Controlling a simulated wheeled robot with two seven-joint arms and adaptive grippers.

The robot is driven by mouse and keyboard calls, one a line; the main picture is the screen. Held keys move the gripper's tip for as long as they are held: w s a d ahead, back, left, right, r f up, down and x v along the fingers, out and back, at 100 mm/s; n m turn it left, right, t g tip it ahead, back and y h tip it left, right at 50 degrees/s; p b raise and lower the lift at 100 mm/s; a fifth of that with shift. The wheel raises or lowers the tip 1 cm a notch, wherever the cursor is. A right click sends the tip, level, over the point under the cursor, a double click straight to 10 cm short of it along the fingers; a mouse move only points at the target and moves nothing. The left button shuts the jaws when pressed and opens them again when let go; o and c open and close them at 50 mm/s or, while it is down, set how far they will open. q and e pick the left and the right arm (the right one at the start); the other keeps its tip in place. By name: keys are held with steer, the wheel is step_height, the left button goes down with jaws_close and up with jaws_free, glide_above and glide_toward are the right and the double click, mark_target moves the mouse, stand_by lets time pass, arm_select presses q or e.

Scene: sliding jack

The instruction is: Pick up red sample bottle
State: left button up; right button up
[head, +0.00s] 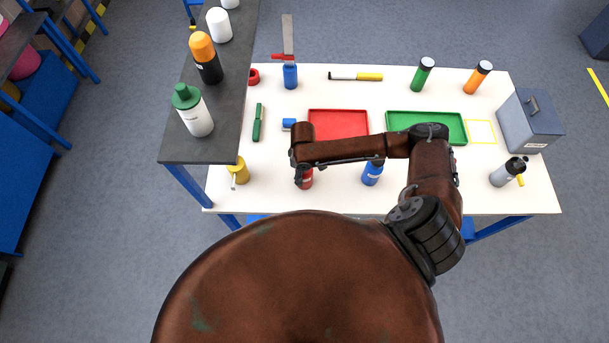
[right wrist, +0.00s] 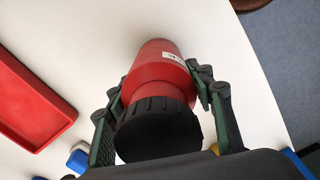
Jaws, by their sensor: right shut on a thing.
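The red sample bottle (right wrist: 158,70) has a black ribbed cap (right wrist: 157,130) and a white label, and fills the middle of the right wrist view. My right gripper (right wrist: 158,88) is shut on it, with a finger on each side just below the cap. In the head view a little of the red bottle (head: 306,181) shows under my right wrist, near the table's front edge. My arm hides the rest there. I cannot tell whether its base touches the table. My left gripper is not in view.
A blue bottle (head: 372,174) stands close to the right. A yellow bottle (head: 238,172) stands at the left front. A red tray (head: 338,117) and a green tray (head: 398,121) lie behind. A grey shelf (head: 222,120) with bottles overhangs the table's left side. A grey toolbox (head: 531,122) stands at right.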

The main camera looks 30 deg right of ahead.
steer(key=shift+c, duration=0.9)
steer(key=shift+r, duration=0.1)
